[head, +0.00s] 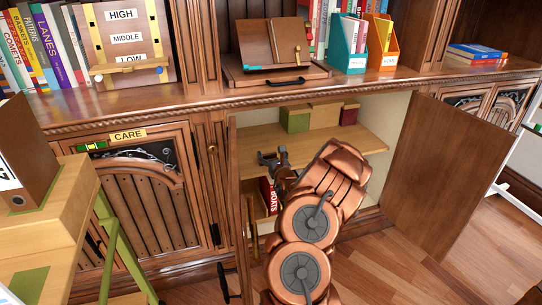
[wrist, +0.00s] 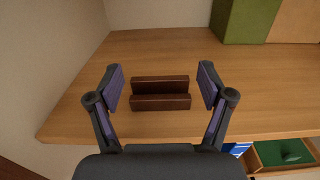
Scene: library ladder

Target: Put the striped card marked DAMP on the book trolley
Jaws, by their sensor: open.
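My gripper (head: 273,158) reaches into the open cupboard, above its middle shelf. In the wrist view its two purple-padded fingers (wrist: 160,88) are apart, with nothing gripped. Between and just beyond them, two dark brown parallel bars (wrist: 160,85) with a narrow gap sit on the wooden shelf (wrist: 270,115); they look like a small slotted stand. I see no striped card and cannot read DAMP anywhere. No book trolley is clearly recognisable; a white-framed piece (head: 518,185) is cut off at the right edge, and I cannot tell what it is.
The cupboard door (head: 450,170) stands open to the right. A green box (head: 295,119) stands at the shelf's back. A red book (head: 269,196) is below. A wooden step unit with green legs (head: 60,225) blocks the left. Floor is clear at right.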

